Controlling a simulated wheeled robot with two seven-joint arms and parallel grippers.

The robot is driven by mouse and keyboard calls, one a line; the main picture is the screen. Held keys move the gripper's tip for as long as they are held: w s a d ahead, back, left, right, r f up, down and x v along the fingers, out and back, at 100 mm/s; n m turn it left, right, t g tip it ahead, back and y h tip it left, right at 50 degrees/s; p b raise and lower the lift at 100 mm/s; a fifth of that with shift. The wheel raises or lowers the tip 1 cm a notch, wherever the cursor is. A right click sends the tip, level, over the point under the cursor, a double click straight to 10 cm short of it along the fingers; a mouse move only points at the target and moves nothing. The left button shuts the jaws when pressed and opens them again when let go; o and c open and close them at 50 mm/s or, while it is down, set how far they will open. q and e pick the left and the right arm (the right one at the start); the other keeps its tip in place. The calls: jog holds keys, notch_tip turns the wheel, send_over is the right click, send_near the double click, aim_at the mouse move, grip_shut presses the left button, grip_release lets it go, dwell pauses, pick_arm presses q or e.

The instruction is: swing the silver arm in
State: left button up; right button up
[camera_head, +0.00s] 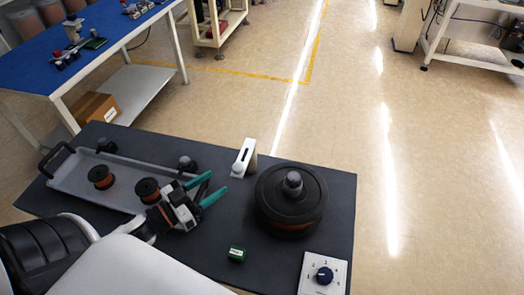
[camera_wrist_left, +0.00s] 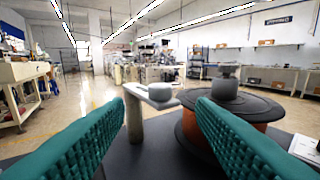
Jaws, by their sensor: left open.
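The silver arm (camera_head: 246,155) stands on the dark table left of and behind the round black reel (camera_head: 268,205), clear of it in the head view. My left gripper (camera_head: 208,188) has green fingers spread apart and empty. It is left of the silver arm and short of it. In the left wrist view the arm's knob shows between the fingertips, farther off. My right gripper is not in view.
A grey tray (camera_head: 70,182) with small copper spools lies at the left. A green block (camera_head: 236,254) and a dial box (camera_head: 324,275) sit near the front. The reel has copper-coloured winding and a grey knob (camera_head: 292,182). The table between gripper and reel is clear.

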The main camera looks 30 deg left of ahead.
aim_at(243, 164)
pick_arm(q)
jog(key=x, duration=0.2)
jog(key=p+x, duration=0.1)
jog(key=x, duration=0.4)
jog(key=shift+w+r, duration=0.1)
jog(key=shift+r, duration=0.15)
jog(key=shift+p+x, duration=0.35)
jog(key=shift+x, duration=0.8)
jog(key=shift+w+d, duration=0.2)
jog(key=shift+w, duration=0.1)
jog(key=shift+w+d+f, duration=0.1)
jog(key=shift+w, duration=0.25)
jog(key=shift+c, duration=0.3)
grip_shut()
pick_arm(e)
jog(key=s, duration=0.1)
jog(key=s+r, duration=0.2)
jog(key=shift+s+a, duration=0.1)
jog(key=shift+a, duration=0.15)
